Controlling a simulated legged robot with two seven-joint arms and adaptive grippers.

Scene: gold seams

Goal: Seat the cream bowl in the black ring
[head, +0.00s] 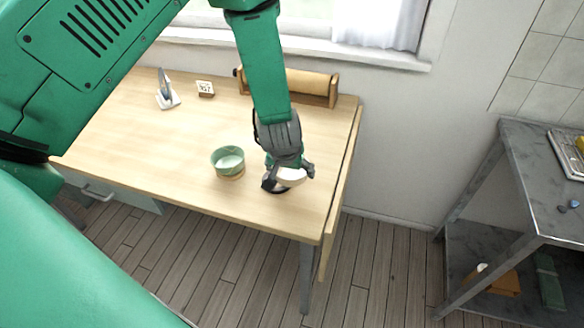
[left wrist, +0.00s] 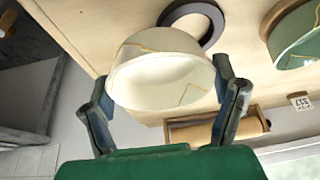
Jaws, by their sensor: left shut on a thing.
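The cream bowl (left wrist: 160,75) with gold seams is between the two fingers of my left gripper (left wrist: 165,95) in the left wrist view. In the head view my left gripper (head: 285,172) is shut on the cream bowl (head: 291,175) near the right front of the table. The bowl looks tilted there and partly hidden by the gripper. The black ring (left wrist: 195,20) lies on the table beyond the bowl in the left wrist view. In the head view only a dark edge of the ring (head: 272,188) shows beneath the gripper. The bowl appears above the ring, offset from it. My right gripper is not in view.
A green bowl (head: 228,161) stands on a wooden ring left of my gripper. The table (head: 130,130) is clear at left.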

